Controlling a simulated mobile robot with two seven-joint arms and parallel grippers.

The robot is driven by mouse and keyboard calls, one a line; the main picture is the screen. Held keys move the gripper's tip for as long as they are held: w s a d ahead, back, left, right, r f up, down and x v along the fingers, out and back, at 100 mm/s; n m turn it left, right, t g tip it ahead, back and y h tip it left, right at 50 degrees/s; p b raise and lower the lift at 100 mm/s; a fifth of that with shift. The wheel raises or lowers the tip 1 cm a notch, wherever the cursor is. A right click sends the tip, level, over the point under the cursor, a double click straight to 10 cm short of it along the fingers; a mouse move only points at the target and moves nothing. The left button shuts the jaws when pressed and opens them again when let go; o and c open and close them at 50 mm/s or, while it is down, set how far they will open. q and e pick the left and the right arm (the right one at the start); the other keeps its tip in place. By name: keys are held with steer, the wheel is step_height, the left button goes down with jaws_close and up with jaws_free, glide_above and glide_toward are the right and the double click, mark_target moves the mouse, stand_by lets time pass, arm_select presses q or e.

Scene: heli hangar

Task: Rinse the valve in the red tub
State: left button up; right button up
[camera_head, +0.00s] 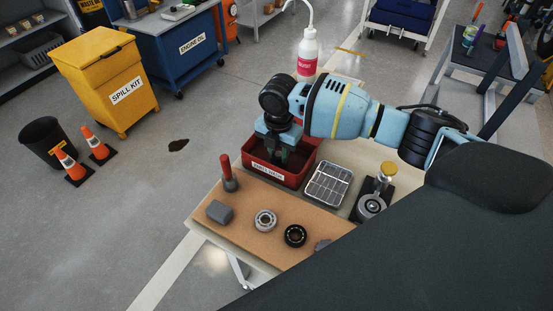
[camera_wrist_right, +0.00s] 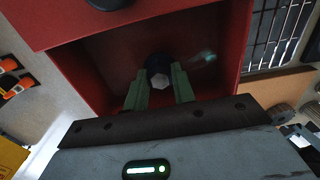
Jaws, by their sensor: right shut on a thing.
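The red tub (camera_head: 291,181) stands on the workbench, with a white label on its front wall. My right gripper (camera_head: 284,155) reaches down into it from above. In the right wrist view, my gripper's green fingers (camera_wrist_right: 158,84) are shut on the valve (camera_wrist_right: 159,79), a dark round part with a pale hexagonal end. The valve is inside the tub, whose red wall (camera_wrist_right: 60,25) surrounds it. In the head view the valve is hidden by my gripper and the tub. I cannot tell how deep the valve sits. My left gripper is not in view.
A wire-grid tray (camera_head: 328,184) stands right of the tub. A red-handled tool (camera_head: 228,174), a grey block (camera_head: 219,211) and two bearing rings (camera_head: 265,220) are on the brown mat (camera_head: 245,204). A white-and-red bottle (camera_head: 307,55) stands behind the tub.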

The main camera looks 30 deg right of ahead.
mark_target(278, 154)
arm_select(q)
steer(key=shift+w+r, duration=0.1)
arm_select(e)
steer(key=shift+w+a, duration=0.15)
steer(key=shift+w, duration=0.1)
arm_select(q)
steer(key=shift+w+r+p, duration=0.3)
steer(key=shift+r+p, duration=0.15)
arm_select(e)
steer(key=shift+s, duration=0.25)
stand_by(0.6)
steer(key=shift+r, duration=0.1)
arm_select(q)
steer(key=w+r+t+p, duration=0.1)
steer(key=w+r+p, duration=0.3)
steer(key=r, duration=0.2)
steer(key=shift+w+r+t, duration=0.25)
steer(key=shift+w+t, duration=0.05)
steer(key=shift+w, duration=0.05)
arm_select(e)
steer(key=shift+r, duration=4.25)
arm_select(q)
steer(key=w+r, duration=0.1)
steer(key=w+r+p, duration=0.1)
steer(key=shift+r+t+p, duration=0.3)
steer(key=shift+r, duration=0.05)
arm_select(e)
step_height(278, 154, up, 4)
steer(key=shift+f, duration=0.1)
